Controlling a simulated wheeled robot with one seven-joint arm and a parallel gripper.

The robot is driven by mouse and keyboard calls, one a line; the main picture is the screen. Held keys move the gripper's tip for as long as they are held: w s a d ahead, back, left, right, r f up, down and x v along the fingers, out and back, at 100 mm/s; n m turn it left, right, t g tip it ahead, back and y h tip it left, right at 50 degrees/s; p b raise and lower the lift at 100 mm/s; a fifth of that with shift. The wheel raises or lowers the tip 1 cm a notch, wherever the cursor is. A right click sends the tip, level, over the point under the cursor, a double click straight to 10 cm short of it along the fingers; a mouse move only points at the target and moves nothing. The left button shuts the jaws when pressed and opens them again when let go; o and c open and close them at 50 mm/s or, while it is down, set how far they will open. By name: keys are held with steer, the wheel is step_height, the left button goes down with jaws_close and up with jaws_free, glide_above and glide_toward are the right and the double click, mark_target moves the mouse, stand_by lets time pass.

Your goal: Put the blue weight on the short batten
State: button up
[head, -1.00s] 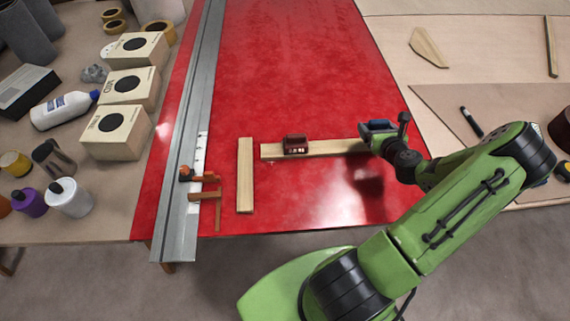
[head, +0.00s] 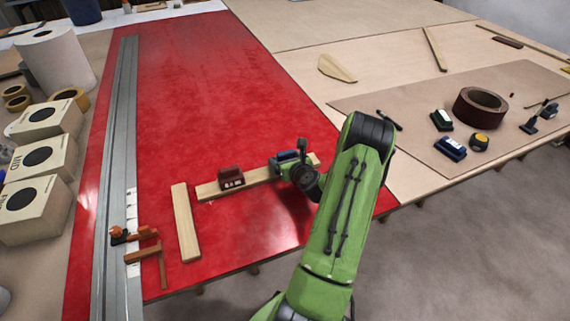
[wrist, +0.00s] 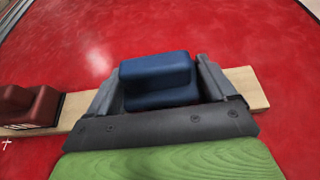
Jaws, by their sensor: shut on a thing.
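My gripper (head: 290,160) is shut on a blue weight (wrist: 158,78), with one finger on each side in the wrist view. The weight is over the right part of the longer batten (head: 206,190); I cannot tell whether it touches the wood. The short batten (head: 186,222) lies on the red sheet to the left, crosswise to the longer one and apart from it. It is bare. A dark red weight (head: 231,178) sits on the longer batten, left of my gripper.
A metal rail (head: 117,150) with an orange clamp (head: 135,238) runs along the left of the red sheet (head: 210,80). Boxes (head: 38,160) stand beyond it.

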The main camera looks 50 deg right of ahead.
steer(key=shift+r, duration=0.15)
steer(key=o, duration=1.6)
steer(key=v, duration=1.2)
steer(key=shift+s, duration=0.15)
steer(key=w+a+r+n+g+y, duration=0.1)
steer(key=w+a+r+n+y, duration=0.15)
steer(key=a+n, duration=0.55)
steer(key=w+a+r+n+g+y, duration=0.1)
steer(key=w+a+r+n+y, duration=0.2)
steer(key=a+n, duration=0.4)
steer(key=w+a+r+n+y, duration=0.1)
steer(key=w+a+n+y, duration=0.25)
steer(key=a+n, duration=0.45)
steer(key=s+a+r+n+g, duration=0.1)
steer(key=s+a+r+n, duration=0.2)
steer(key=s+n, duration=0.2)
steer(key=s+a+r+n+g+h, duration=0.1)
steer(key=s+a+r+n, duration=0.2)
steer(key=s+n, duration=0.3)
steer(key=s+a+r+n+g+h, duration=0.1)
steer(key=s+a+r+n, duration=0.3)
steer(key=n, duration=0.4)
steer(key=shift+s+a+g, duration=0.4)
steer(key=shift+s+a, duration=0.35)
